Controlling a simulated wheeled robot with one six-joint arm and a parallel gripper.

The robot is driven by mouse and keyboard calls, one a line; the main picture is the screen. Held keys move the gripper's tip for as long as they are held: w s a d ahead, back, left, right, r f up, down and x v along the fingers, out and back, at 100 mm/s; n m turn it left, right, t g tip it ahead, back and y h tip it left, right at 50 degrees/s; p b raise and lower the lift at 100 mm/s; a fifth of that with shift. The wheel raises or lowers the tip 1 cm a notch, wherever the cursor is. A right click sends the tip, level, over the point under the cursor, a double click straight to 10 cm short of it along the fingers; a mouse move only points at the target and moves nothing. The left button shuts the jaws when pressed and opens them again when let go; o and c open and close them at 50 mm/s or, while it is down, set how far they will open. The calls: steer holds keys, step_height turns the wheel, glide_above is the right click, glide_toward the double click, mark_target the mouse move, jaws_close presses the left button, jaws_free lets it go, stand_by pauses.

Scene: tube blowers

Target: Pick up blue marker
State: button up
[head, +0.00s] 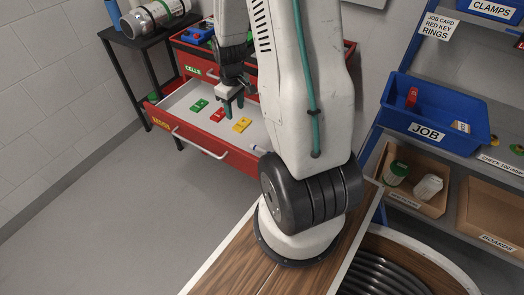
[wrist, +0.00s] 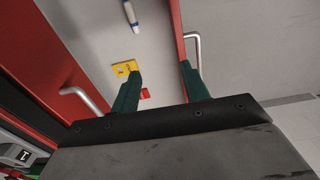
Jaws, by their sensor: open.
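The blue marker (wrist: 131,16) shows at the top of the wrist view as a white barrel with a blue end. It lies on the pale drawer floor. In the head view, a small white and blue piece that looks like it (head: 256,149) shows beside my arm, partly hidden. My gripper (head: 234,106) is over the open drawer, with its green fingers pointing down. In the wrist view my gripper (wrist: 161,70) is open and empty, its fingers apart. The marker is beyond the fingertips, not between them.
The open red drawer (head: 185,136) has raised walls and a front handle. Green tags (head: 199,105), a yellow tag (head: 242,125) and a red tag (head: 218,115) lie inside. A blue JOB bin (head: 435,112) is on shelves at right. A wooden top (head: 235,262) is in front.

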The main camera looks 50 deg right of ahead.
glide_above(261, 148)
steer(key=f, duration=1.6)
steer(key=shift+a+f, duration=0.25)
steer(key=shift+a, duration=0.05)
step_height(261, 148, down, 8)
steer(key=shift+d+r, duration=0.15)
steer(key=shift+r, duration=0.1)
jaws_close()
